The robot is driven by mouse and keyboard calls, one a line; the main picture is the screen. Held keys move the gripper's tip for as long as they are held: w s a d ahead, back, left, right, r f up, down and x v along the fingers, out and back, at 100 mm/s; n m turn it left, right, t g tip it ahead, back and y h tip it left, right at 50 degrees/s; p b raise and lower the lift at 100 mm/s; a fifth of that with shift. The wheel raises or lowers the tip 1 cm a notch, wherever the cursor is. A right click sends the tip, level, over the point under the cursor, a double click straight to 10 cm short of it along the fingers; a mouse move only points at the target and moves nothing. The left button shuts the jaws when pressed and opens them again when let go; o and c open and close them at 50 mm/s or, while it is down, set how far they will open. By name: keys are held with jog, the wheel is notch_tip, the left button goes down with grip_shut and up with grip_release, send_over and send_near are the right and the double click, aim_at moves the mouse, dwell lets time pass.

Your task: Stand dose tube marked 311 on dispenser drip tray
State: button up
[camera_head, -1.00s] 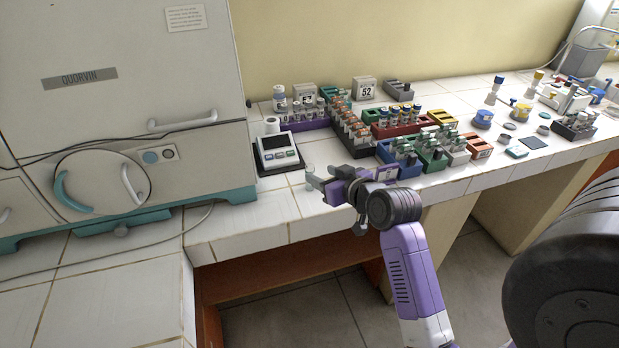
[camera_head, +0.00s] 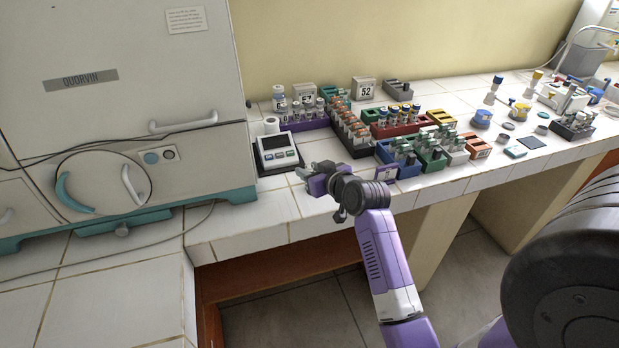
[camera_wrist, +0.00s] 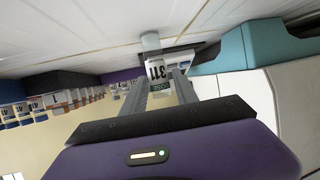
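The dose tube marked 311 (camera_wrist: 158,70) shows in the wrist view between the two fingers of my gripper (camera_wrist: 160,80). It has a white label with black digits and a green band, and appears to stand upright on the bench. The fingers look spread, with narrow gaps beside the tube; firm contact is not visible. In the head view my gripper (camera_head: 306,174) is low over the bench's front part, just right of the display device, and the tube is hard to make out there. I cannot clearly identify the dispenser drip tray.
A device with a dark display (camera_head: 277,151) stands left of my gripper. Several coloured racks of tubes, including a blue rack (camera_head: 398,160) and a purple rack (camera_head: 305,121), crowd the bench to the right and behind. The incubator (camera_head: 120,90) is at left.

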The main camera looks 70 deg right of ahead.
grip_shut()
